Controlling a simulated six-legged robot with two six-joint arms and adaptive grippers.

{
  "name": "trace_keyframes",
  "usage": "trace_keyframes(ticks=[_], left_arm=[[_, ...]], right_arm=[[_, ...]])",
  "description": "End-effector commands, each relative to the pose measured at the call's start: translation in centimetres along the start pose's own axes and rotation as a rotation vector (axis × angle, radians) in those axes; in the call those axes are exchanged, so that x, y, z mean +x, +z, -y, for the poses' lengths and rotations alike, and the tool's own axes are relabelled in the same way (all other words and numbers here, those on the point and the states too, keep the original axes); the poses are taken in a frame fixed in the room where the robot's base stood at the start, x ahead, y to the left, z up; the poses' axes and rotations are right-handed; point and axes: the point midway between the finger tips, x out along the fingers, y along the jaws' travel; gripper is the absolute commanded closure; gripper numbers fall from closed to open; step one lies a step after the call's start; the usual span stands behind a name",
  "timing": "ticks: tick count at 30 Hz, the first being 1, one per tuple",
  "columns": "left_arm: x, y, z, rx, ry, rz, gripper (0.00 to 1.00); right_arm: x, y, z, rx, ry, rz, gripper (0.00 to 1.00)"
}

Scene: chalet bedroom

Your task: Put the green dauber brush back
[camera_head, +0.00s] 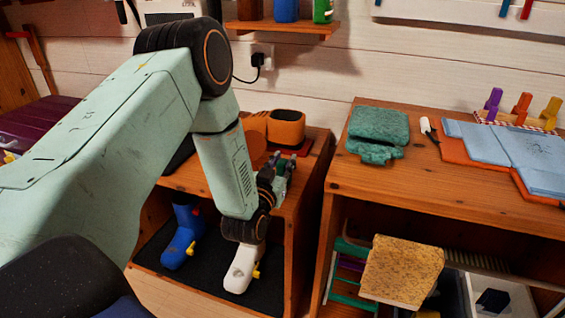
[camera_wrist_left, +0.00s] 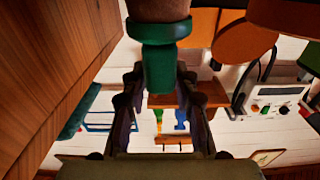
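My left gripper (camera_head: 279,172) is over the left wooden cabinet top, near its front edge. In the left wrist view its two dark fingers (camera_wrist_left: 160,75) stand close on both sides of the green dauber brush (camera_wrist_left: 159,68). They appear shut on its narrow green handle. The brush has a wider green collar and a brown end, cut off by the picture's top edge. In the head view only a small green part of the brush (camera_head: 281,167) shows between the fingers. My right gripper is not in view.
Blue and white boots stand in the compartment below. The right cabinet (camera_head: 395,183) holds a green textured block (camera_head: 379,128), blue pads and coloured pegs. A wall shelf (camera_head: 282,27) is above.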

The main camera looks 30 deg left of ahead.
Motion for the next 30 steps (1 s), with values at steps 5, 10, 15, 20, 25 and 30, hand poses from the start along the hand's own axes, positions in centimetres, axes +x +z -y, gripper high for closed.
trace_keyframes(ticks=[5,10,15,20,25,30], left_arm=[[0.0,0.0,0.0,0.000,0.000,0.000,0.54],[0.0,0.0,0.0,0.000,0.000,0.000,0.52],[0.0,-0.2,0.0,0.000,0.000,0.000,0.52],[-1.5,-0.5,0.0,0.000,0.000,0.005,0.52],[-5.0,-0.6,0.0,0.000,0.001,0.007,0.52],[-8.5,-0.5,0.0,0.000,0.001,0.006,0.52]], right_arm=[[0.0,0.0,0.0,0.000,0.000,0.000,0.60],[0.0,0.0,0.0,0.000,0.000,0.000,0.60],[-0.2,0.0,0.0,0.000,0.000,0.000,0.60],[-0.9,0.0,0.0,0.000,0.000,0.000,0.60],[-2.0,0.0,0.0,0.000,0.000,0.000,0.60],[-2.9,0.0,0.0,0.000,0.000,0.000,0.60]])
